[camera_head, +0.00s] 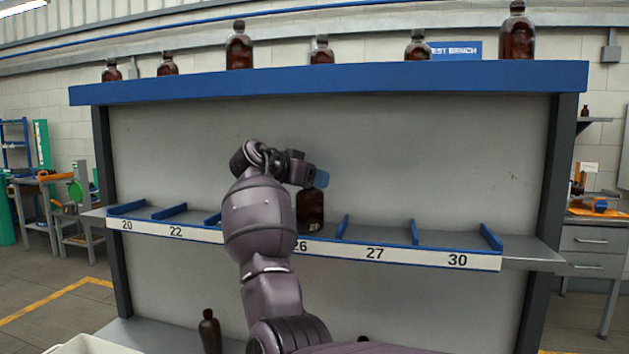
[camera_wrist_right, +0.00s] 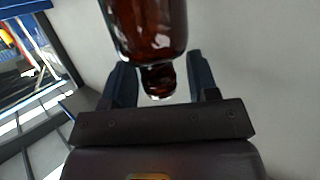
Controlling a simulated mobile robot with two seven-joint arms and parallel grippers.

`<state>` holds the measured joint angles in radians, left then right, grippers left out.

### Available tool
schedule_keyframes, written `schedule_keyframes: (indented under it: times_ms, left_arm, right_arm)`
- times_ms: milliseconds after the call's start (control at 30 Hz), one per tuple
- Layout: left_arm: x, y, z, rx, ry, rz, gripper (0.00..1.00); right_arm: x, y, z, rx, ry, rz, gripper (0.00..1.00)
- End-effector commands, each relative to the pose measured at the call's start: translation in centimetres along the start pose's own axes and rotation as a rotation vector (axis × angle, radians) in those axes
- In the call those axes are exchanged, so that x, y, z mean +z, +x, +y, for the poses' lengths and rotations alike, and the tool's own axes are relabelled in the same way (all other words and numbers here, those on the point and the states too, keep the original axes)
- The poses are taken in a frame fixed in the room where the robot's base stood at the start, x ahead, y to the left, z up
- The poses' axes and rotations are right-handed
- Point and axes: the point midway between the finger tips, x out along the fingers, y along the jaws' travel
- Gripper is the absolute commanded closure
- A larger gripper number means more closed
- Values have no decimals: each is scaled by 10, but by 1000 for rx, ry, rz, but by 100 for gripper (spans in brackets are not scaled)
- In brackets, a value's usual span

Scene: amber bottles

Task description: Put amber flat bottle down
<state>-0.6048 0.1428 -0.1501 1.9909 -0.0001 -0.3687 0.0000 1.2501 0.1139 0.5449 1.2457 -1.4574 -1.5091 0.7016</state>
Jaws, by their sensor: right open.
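The amber flat bottle (camera_head: 310,208) stands upright on the middle shelf, just left of the divider by label 27. My right gripper (camera_head: 317,178) is at the top of the bottle in the head view. In the right wrist view the bottle (camera_wrist_right: 150,30) appears upside down, with its cap between the two fingers of the right gripper (camera_wrist_right: 162,72). The fingers are open, with a gap on each side of the cap. My right arm hides part of the shelf left of the bottle. My left gripper is not in view.
The shelf (camera_head: 400,253) has blue dividers and number labels; the bays right of the bottle look empty. Several amber bottles stand on the blue top board (camera_head: 330,85). Another bottle (camera_head: 210,332) stands low at the left. A grey back panel (camera_head: 420,160) rises behind the shelf.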

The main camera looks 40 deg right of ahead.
Motion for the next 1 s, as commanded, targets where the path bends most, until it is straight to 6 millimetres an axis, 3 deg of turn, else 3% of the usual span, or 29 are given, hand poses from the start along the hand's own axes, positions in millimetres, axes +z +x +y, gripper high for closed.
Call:
schedule_keyframes:
  times_ms: [500, 700, 1000]
  left_arm:
    - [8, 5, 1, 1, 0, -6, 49]
    - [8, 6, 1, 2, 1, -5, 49]
    - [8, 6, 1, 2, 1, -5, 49]
  right_arm:
    - [1, -92, 0, -2, -1, 1, 46]
    - [1, -109, 0, -1, 0, 0, 46]
    - [0, -112, 0, 0, 0, 0, 46]
